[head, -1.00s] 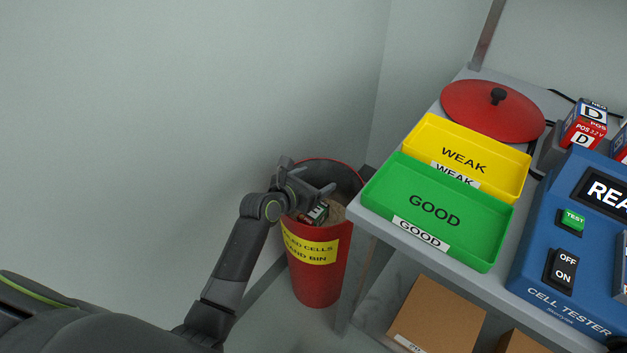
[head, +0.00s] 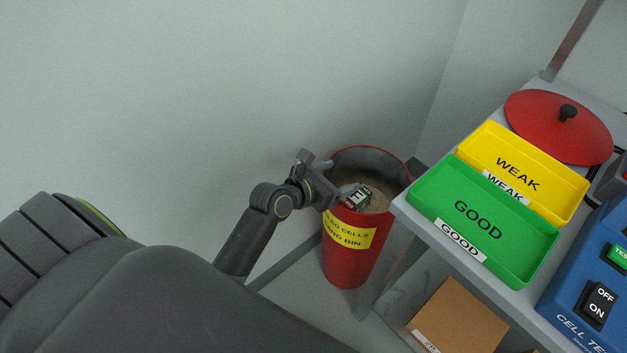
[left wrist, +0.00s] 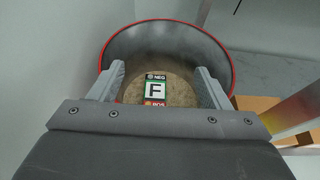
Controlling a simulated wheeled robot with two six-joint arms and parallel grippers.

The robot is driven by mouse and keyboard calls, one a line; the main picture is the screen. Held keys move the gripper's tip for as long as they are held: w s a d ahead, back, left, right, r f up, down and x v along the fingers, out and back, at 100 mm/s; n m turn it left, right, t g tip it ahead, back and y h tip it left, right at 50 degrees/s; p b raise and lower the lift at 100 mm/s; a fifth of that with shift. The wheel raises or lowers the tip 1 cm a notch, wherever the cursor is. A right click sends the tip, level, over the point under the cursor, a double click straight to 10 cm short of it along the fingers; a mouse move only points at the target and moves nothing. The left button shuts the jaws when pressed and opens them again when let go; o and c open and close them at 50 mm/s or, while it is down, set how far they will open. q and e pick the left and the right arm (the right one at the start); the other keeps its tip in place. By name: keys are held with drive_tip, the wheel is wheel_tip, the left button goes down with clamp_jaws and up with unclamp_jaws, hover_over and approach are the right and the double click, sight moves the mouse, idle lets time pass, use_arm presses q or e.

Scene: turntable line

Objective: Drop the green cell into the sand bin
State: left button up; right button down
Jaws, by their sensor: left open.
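The green cell (head: 357,198), a small block marked F with a red end, lies on the sand inside the red sand bin (head: 348,262). In the left wrist view the cell (left wrist: 156,88) shows below and between the fingers, touching neither as far as I can see. The bin's red rim (left wrist: 232,80) curves around it there. My left gripper (head: 336,179) is open and empty at the bin's left rim, above the sand. The bin carries a yellow label, partly hidden by the gripper. My right gripper is not in view.
Right of the bin a grey bench holds a green GOOD tray (head: 431,182), a yellow WEAK tray (head: 575,192), a red lid (head: 540,118) and a blue cell tester (head: 560,300). A cardboard box (head: 458,318) sits below. The wall is left and behind.

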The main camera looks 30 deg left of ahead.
use_arm(q)
drive_tip(key=p+v, duration=0.1)
drive_tip(key=v, duration=0.6)
drive_tip(key=shift+s+a+r+p, duration=0.15)
drive_tip(key=shift+s+r+p, duration=0.05)
drive_tip(key=shift+s+p, duration=0.15)
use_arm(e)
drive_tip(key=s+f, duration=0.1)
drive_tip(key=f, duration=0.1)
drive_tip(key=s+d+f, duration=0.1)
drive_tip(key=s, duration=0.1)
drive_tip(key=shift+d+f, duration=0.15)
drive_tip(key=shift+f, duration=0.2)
